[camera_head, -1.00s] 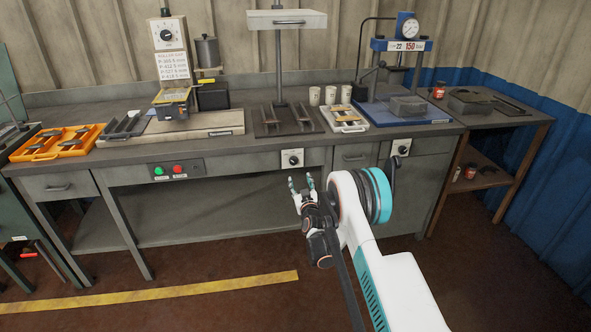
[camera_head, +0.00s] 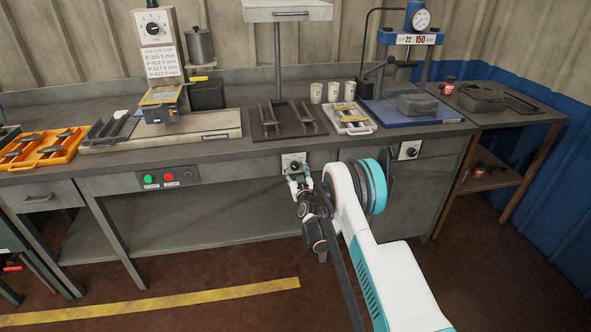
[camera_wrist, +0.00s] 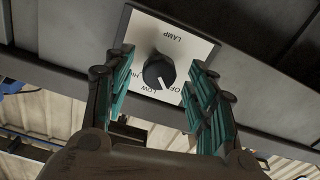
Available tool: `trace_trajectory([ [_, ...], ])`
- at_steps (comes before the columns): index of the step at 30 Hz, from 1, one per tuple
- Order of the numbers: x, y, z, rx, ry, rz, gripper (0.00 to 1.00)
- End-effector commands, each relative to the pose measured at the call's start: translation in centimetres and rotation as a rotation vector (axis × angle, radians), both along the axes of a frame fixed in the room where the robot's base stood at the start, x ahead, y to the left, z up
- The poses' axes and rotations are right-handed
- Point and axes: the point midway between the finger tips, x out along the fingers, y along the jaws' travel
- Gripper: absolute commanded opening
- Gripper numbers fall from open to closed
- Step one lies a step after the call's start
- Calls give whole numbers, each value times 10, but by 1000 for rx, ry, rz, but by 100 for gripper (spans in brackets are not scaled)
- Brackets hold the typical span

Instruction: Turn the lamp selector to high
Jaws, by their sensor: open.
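The lamp selector is a black round knob (camera_wrist: 159,71) on a white plate (camera_wrist: 174,34) marked LAMP, OFF, LOW and HI. Its white pointer line aims between LOW and OFF, closer to OFF. In the head view the plate (camera_head: 287,160) is on the front of the workbench, partly behind my fingers. My gripper (camera_wrist: 163,64) is open and empty, with its teal-padded fingers on either side of the knob. A gap shows between each finger and the knob. My gripper (camera_head: 299,172) also shows in front of the plate in the head view.
A second knob plate (camera_head: 410,150) is to the right on the bench front. A green button (camera_head: 148,180) and a red button (camera_head: 168,177) are to the left. The bench edge (camera_head: 235,150) runs above the selector; the floor in front is open.

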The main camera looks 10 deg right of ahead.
Motion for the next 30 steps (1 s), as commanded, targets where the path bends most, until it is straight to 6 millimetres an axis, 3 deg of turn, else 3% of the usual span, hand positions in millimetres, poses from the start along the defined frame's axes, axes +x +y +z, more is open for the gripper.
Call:
trace_trajectory([
  [7, 0, 0, 0, 0, 0, 0, 49],
  [12, 0, 0, 0, 0, 0, 0, 11],
  [13, 0, 0, 0, 0, 0, 0, 7],
  [23, 0, 0, 0, 23, 0, 0, 7],
  [30, 0, 0, 0, 139, 0, 0, 7],
])
